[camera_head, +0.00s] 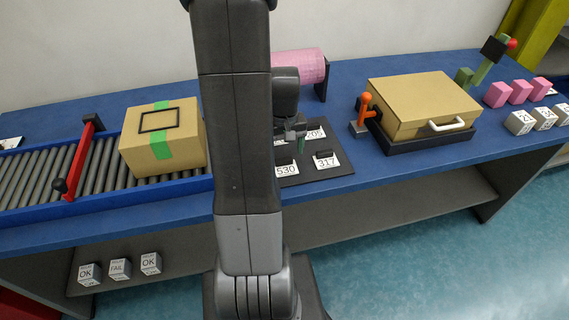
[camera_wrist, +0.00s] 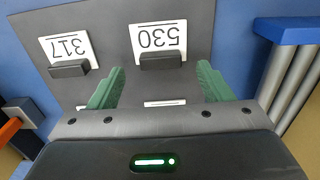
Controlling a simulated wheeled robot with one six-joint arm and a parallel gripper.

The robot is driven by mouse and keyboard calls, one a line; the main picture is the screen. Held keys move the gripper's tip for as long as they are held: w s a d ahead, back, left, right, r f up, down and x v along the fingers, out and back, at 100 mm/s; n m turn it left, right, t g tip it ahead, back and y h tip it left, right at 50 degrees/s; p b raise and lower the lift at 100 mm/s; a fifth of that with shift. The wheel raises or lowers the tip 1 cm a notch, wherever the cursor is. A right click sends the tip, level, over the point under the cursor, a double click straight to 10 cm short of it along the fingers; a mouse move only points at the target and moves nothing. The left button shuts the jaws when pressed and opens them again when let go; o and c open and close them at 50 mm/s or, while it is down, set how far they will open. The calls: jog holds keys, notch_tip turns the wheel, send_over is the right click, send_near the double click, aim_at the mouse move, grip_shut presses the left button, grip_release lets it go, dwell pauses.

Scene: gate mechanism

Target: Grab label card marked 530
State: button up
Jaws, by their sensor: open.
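The label card marked 530 (camera_wrist: 158,38) is white with black digits and shows upside down in the wrist view, with a dark block (camera_wrist: 161,61) at its lower edge. In the head view the 530 card (camera_head: 286,170) is partly hidden behind my arm. My gripper (camera_wrist: 158,82) has green fingers, spread apart and empty. In the wrist view the card and its block lie ahead of the gap between the fingertips. In the head view my gripper (camera_head: 298,130) is over the dark card board, largely hidden by my arm.
The 317 card (camera_wrist: 68,46) sits beside the 530 card on the dark board (camera_wrist: 105,30); a 205 card (camera_head: 315,132) is farther back. A roller conveyor (camera_head: 100,165) with a cardboard box (camera_head: 190,138) is left. A tan case (camera_head: 425,95) stands right.

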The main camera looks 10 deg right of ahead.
aim_at(284, 159)
jog(key=shift+f, duration=1.65)
jog(key=c, duration=1)
jog(key=shift+r, duration=0.1)
jog(key=shift+c, duration=0.2)
